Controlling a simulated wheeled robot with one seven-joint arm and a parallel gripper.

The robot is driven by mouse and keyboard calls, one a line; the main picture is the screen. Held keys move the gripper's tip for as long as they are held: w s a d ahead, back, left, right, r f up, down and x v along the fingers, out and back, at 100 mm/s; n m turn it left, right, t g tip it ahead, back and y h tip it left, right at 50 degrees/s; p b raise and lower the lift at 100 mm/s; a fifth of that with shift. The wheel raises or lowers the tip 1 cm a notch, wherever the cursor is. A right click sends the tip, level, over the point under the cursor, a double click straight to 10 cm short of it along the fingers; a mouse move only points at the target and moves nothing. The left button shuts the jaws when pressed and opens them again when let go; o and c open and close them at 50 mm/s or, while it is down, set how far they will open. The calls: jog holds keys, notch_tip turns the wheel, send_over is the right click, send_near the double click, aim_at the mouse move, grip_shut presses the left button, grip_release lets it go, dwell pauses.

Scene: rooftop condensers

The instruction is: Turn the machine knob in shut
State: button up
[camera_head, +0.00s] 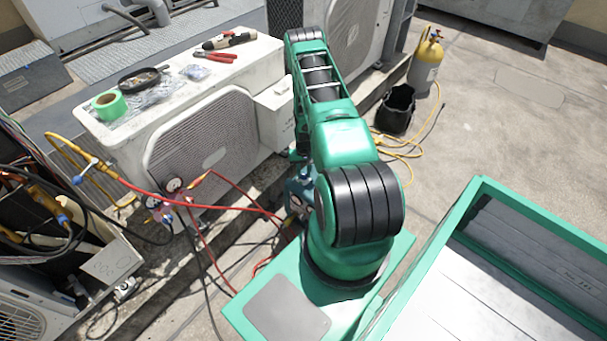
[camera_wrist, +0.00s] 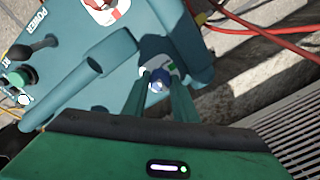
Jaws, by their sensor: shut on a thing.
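The teal machine (camera_wrist: 75,75) fills the upper left of the wrist view, with a "POWER" label, a red and white gauge and a handle bar. A small blue knob (camera_wrist: 157,85) sits between the fingertips of my gripper (camera_wrist: 158,80). My gripper is shut on this knob; its label is not readable, so I cannot tell if it is the "in" one. The knob's turned position is also unclear. In the head view the machine (camera_head: 298,192) shows partly, behind my arm, and my gripper is hidden.
Red hoses (camera_wrist: 265,35) run beside the machine. A gauge set (camera_head: 172,190) hangs by the white condenser (camera_head: 212,140), which carries tape, pliers and a drill.

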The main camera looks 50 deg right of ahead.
aim_at(304, 175)
jog(key=shift+w+r, duration=0.1)
dwell(0.5)
jog(key=o, duration=1)
jog(key=shift+o, duration=0.2)
notch_tip(304, 175, up, 11)
